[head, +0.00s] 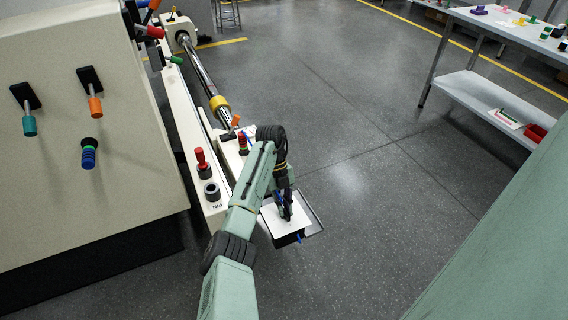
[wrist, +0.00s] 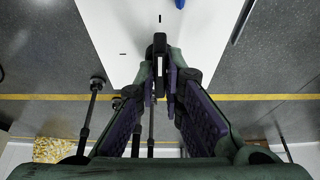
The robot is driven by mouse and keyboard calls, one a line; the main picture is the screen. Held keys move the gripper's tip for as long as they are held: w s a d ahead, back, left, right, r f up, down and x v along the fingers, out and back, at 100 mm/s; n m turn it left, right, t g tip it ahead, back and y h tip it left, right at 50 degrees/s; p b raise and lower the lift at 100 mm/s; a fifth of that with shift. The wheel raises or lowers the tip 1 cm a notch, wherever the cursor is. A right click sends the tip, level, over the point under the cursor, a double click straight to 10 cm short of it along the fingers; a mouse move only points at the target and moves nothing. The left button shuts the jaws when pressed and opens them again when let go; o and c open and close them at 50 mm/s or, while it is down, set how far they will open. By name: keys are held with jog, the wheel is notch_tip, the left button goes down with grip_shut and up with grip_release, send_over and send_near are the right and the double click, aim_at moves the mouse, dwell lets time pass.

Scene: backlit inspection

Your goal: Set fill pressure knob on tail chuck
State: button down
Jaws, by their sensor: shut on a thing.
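The tail chuck's white panel (head: 272,217) is at the near end of the long machine. It fills the top middle of the wrist view (wrist: 115,25), with small black tick marks on it. My gripper (head: 287,213) is over this panel, pointing down. In the wrist view its fingers (wrist: 165,92) are closed in on a black upright knob (wrist: 160,48), which appears to be the fill pressure knob. The knob stands in line with the upper tick mark. In the head view the knob is hidden by my gripper.
A blue part (head: 299,238) sticks out at the panel's near edge. To the left are a red-topped knob (head: 201,158), a black ring knob (head: 212,191) and a cream cabinet (head: 60,170) with levers. Open floor lies right.

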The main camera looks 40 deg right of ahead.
dwell(0.3)
jog(key=c, duration=1.7)
grip_release()
jog(key=v, duration=1.2)
jog(key=shift+d+f, duration=0.15)
